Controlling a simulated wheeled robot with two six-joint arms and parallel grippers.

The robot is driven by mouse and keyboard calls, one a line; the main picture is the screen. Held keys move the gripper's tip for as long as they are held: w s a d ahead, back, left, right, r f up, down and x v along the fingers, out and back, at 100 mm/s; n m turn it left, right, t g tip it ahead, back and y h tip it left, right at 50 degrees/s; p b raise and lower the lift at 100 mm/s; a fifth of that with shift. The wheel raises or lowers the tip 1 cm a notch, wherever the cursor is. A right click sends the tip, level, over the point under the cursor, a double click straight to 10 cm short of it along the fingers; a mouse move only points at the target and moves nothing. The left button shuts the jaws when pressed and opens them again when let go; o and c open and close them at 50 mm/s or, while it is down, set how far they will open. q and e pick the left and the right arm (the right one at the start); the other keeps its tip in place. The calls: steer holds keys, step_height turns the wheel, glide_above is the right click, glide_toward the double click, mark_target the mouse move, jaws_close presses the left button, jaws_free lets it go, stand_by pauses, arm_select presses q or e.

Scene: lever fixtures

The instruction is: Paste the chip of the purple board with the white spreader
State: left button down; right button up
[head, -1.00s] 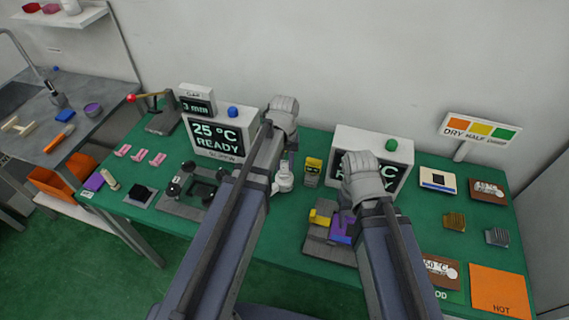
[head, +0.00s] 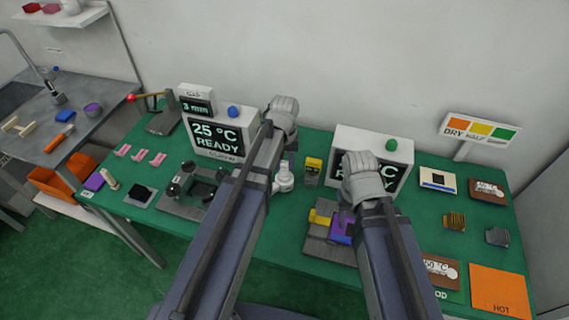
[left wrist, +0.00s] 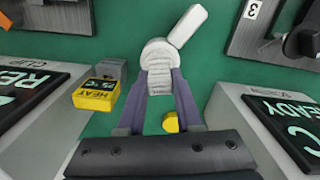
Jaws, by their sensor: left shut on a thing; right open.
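The white spreader (left wrist: 160,60) is between the fingers of my left gripper (left wrist: 160,88), which is shut on it; its ridged body, round collar and slanted white end show in the left wrist view. In the head view the spreader (head: 284,181) is above the green table, between the two screen boxes. The purple board (head: 340,228) sits on a grey fixture (head: 317,248) at the right, with a yellow part at its left. My right gripper (head: 346,212) is open over the board and partly hides it. I cannot make out the chip.
A yellow heat block (head: 313,166) stands just right of the spreader. A fixture with black knobs (head: 173,207) is to the left. Screen boxes (head: 215,138) stand behind, left and right. A second purple piece (head: 93,182) lies far left. Orange pad (head: 500,290) is front right.

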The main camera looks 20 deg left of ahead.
mark_target(285, 162)
arm_select(q)
step_height(285, 162, up, 7)
steer(key=p, duration=0.7)
arm_select(e)
step_height(285, 162, up, 7)
stand_by(0.4)
